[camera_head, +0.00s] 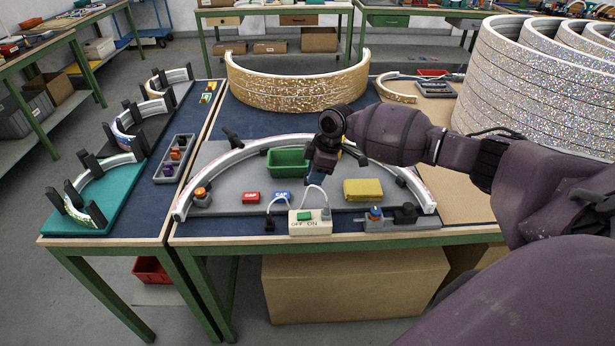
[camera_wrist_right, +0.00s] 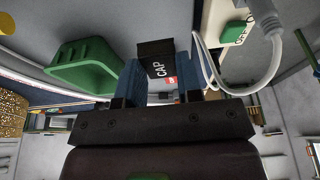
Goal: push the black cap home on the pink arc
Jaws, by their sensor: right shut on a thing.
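My right gripper (camera_head: 315,181) is above the grey board (camera_head: 225,178), inside the curve of a large pale arc (camera_head: 207,176) with a faint pink tint. In the right wrist view its blue fingers (camera_wrist_right: 160,85) are shut on a black cap (camera_wrist_right: 155,62) lettered "CAP". The cap is held between the fingertips and looks clear of both arc ends. In the head view the cap is too small and dark to make out. My left gripper is not in view.
A white switch box (camera_head: 309,222) with cables stands in front. A gold glitter arc (camera_head: 297,88) stands at the back. Tall glitter rings (camera_head: 520,90) crowd the right.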

